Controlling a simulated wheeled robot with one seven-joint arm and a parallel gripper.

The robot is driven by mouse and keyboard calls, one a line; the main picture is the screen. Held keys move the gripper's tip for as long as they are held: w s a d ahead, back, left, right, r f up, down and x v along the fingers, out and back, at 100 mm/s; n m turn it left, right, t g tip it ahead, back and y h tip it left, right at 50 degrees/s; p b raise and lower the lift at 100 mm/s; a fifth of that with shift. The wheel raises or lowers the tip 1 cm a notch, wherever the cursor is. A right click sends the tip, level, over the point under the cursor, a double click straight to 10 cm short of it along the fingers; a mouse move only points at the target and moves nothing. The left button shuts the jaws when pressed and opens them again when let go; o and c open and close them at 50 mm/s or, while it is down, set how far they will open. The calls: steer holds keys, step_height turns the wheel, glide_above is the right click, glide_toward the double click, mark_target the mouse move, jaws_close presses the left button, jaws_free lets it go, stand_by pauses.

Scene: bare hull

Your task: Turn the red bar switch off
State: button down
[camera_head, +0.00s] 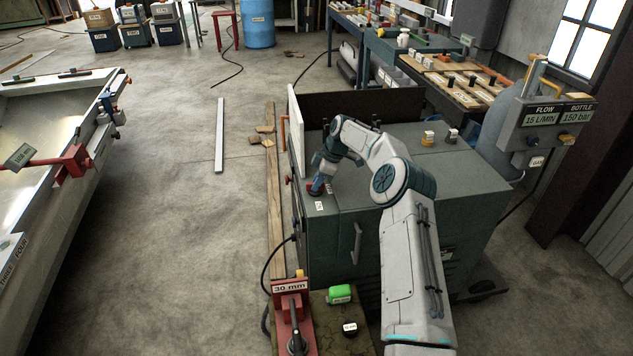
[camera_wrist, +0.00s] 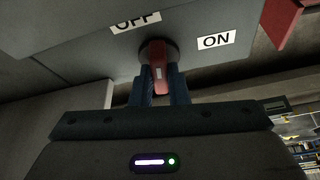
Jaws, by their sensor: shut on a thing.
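The red bar switch (camera_wrist: 157,66) shows in the wrist view on a grey panel, between an OFF label (camera_wrist: 136,21) at its upper left and an ON label (camera_wrist: 216,40) at its right. Its bar points roughly up and down in that picture, with a pale mark on its face. My gripper (camera_wrist: 160,88) has its two dark fingers on either side of the bar, shut on it. In the head view my gripper (camera_head: 317,187) is at the front left edge of the green cabinet (camera_head: 440,200); the switch is mostly hidden there.
A red lever box labelled 30 mm (camera_head: 290,288) stands in front of the cabinet, beside a green block (camera_head: 340,293). A gauge panel (camera_head: 545,125) is at the right. A metal hull (camera_head: 45,150) lies at the left. The floor between is mostly clear.

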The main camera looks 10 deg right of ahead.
steer(key=shift+w+r+n+g+p, duration=0.1)
steer(key=shift+n+g+p, duration=0.35)
steer(key=shift+n, duration=0.65)
steer(key=c, duration=1.4)
jaws_free()
steer(key=p+v, duration=0.8)
steer(key=v, duration=0.5)
steer(key=shift+d+r, duration=0.15)
steer(key=shift+r, duration=0.1)
